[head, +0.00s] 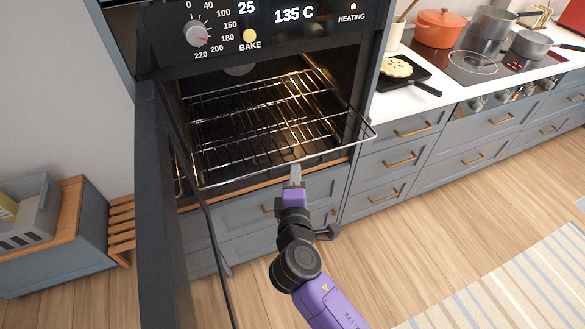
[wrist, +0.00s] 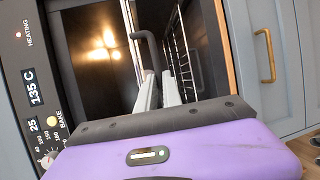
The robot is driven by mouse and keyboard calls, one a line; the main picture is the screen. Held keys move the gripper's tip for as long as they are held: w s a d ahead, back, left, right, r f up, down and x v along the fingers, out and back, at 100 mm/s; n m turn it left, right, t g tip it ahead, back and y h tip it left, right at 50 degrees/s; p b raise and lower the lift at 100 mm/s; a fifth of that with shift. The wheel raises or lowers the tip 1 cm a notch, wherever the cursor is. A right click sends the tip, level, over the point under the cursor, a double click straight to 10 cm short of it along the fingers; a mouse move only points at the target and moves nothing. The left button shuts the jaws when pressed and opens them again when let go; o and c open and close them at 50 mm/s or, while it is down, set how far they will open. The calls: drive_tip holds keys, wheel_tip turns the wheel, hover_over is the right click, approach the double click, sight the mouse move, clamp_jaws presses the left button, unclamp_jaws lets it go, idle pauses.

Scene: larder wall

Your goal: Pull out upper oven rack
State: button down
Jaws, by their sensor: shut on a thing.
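The upper oven rack (head: 255,120) is a silver wire shelf in the lit oven. Its front part sticks out past the oven opening, and its front right corner stands clear of the oven's side. In the wrist view my gripper's two pale fingers (wrist: 161,92) are close together at a dark bent bar (wrist: 148,48). The exact contact is partly hidden by the fingers.
The dark oven door (head: 165,200) stands open on the left. The panel (head: 270,22) above reads 135 C and HEATING.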

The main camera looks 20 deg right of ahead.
drive_tip(key=s, duration=0.6)
drive_tip(key=shift+s, duration=0.4)
drive_tip(key=c, duration=1.8)
unclamp_jaws()
drive_tip(key=b+v, duration=0.1)
drive_tip(key=v, duration=0.6)
drive_tip(key=shift+s+a, duration=0.15)
drive_tip(key=shift+s, duration=0.15)
